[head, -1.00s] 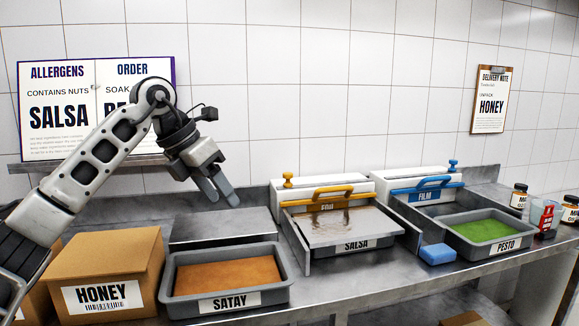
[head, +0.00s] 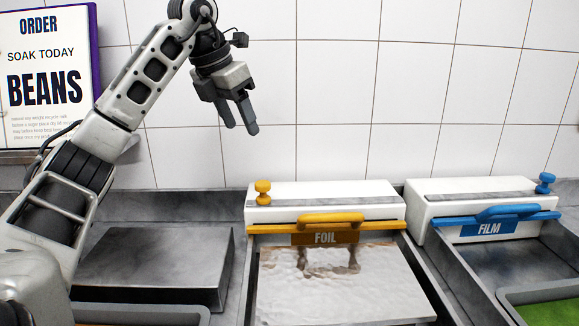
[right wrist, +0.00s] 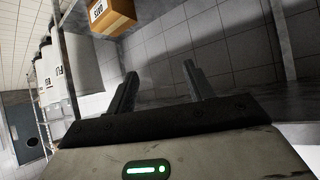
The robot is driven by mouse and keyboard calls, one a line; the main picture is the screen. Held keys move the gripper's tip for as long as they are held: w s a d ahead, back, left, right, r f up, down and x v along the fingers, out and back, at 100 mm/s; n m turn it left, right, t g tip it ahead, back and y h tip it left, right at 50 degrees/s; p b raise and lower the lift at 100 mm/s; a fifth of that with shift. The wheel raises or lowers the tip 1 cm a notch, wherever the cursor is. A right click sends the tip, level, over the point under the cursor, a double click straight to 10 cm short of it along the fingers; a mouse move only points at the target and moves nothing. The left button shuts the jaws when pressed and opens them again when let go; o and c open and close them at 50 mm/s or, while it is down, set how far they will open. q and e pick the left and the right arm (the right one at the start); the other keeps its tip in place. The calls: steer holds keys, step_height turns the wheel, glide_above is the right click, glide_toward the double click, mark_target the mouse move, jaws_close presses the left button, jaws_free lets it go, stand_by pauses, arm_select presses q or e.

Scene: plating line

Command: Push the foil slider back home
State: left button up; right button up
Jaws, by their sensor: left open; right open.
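The foil slider is a yellow bar with a raised handle (head: 331,219) and a FOIL label, in the head view's lower middle. It lies along the front of the white foil dispenser (head: 325,197), which has a yellow knob (head: 263,192) on its left end. A sheet of foil (head: 335,285) spreads out in front of the slider. My left gripper (head: 240,129) is open and empty, up in front of the wall, above and left of the dispenser.
A blue film slider (head: 495,220) and its dispenser stand to the right, with a tray of green filling (head: 550,308) in front. A bare metal block (head: 155,265) lies left of the foil station. A cardboard box (right wrist: 112,16) shows in the right wrist view.

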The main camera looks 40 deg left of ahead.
arm_select(q)
glide_toward(263, 182)
steer(key=x, duration=0.8)
steer(key=shift+s+d+f, duration=0.1)
steer(key=shift+f, duration=0.2)
arm_select(e)
steer(key=shift+s+a+f, duration=0.1)
steer(key=shift+s+f, duration=0.05)
steer(key=shift+s, duration=0.7)
arm_select(q)
jaws_close()
arm_select(e)
steer(key=shift+s+f, duration=0.1)
steer(key=shift+s, duration=0.1)
